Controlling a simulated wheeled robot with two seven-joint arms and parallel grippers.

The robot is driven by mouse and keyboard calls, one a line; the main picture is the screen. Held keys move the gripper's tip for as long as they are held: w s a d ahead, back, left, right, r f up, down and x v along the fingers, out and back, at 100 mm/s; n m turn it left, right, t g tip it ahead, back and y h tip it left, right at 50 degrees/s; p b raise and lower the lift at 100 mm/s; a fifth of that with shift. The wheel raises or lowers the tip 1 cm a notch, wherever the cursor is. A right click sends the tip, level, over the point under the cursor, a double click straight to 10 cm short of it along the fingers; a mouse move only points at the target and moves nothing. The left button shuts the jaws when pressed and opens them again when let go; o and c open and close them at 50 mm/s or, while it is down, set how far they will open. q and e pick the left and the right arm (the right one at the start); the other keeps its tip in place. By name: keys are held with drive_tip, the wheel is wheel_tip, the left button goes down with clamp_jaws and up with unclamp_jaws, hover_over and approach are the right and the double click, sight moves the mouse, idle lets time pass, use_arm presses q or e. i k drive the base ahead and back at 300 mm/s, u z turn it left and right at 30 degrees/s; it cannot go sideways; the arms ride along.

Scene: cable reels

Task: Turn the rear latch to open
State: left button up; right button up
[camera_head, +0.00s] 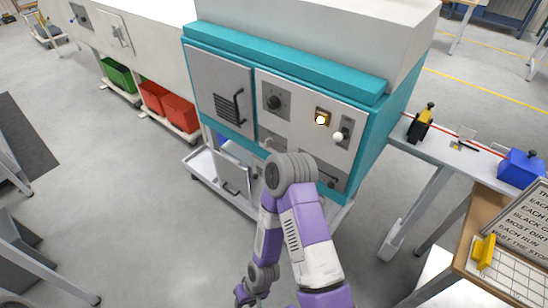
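I cannot tell for sure which part is the rear latch. The teal and white machine (314,75) has a dark rotary knob (274,102) on a square grey plate. To its right are a lit amber button (321,118) and a lever with a white ball end (338,136). The grey left door (214,84) has a black handle (238,106) and looks shut. Farther left, the white housing carries a small grey plate with a dark fitting (79,15) and a panel with a handle (119,33). One purple arm of mine is bent before the machine; neither gripper shows clearly.
Green (118,74) and red bins (179,112) stand under the white housing. A narrow bench at right carries a black and yellow device (421,122) and a blue box (521,167). A wooden board with a sign (525,222) is at lower right.

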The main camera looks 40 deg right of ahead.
sight(269, 142)
drive_tip(key=u, duration=0.1)
drive_tip(key=k, duration=0.35)
drive_tip(key=z, duration=0.8)
